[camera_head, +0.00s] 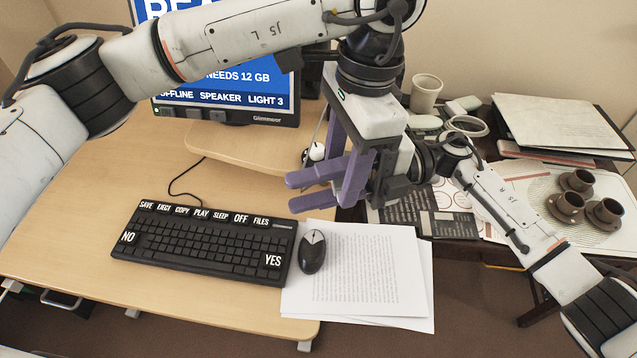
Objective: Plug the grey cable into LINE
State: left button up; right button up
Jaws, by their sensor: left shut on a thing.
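My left gripper (350,190) hangs down from its wrist at the right side of the desk, with purple fingers. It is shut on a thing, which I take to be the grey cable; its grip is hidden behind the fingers. A thin grey line beside the fingers may be part of the cable, but it is too small to be sure. My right gripper (291,192) comes in from the right, and its purple fingers point left. They cross close to the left gripper's fingers and have a gap between their tips. I cannot make out a socket marked LINE.
A keyboard (200,250), a mouse (312,252) and papers (375,285) lie on the desk (60,240). A monitor (225,98) stands behind. Bare desk lies left of the keyboard.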

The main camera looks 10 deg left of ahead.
jog(key=shift+r, duration=0.1)
grip_shut()
pick_arm(q)
jog(key=o, duration=1)
jog(key=shift+c, duration=0.2)
jog(key=shift+o, duration=0.8)
